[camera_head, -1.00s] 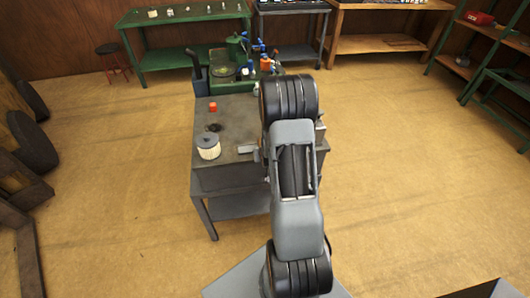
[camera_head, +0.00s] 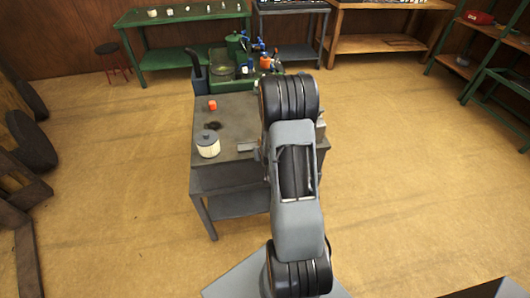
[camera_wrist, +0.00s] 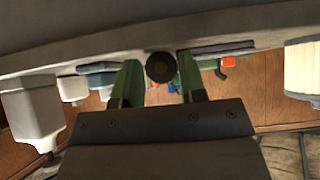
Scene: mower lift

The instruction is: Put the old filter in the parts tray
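A filter (camera_head: 208,147), a pale pleated cylinder with a grey top, stands upright on the near left part of a dark metal table (camera_head: 236,112). I cannot tell whether it is the old filter. My arm hides the table's right part and my gripper in the head view. In the wrist view my gripper's (camera_wrist: 159,72) two greenish fingers stand apart, with a dark round shape (camera_wrist: 160,67) showing between them. I cannot tell what that shape is; I see no grip on it. A cream ribbed cylinder (camera_wrist: 303,70) shows at the right edge there. I cannot clearly make out the parts tray.
A green bench (camera_head: 185,15) and wooden bench (camera_head: 380,43) line the wall. The floor right of the table is clear.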

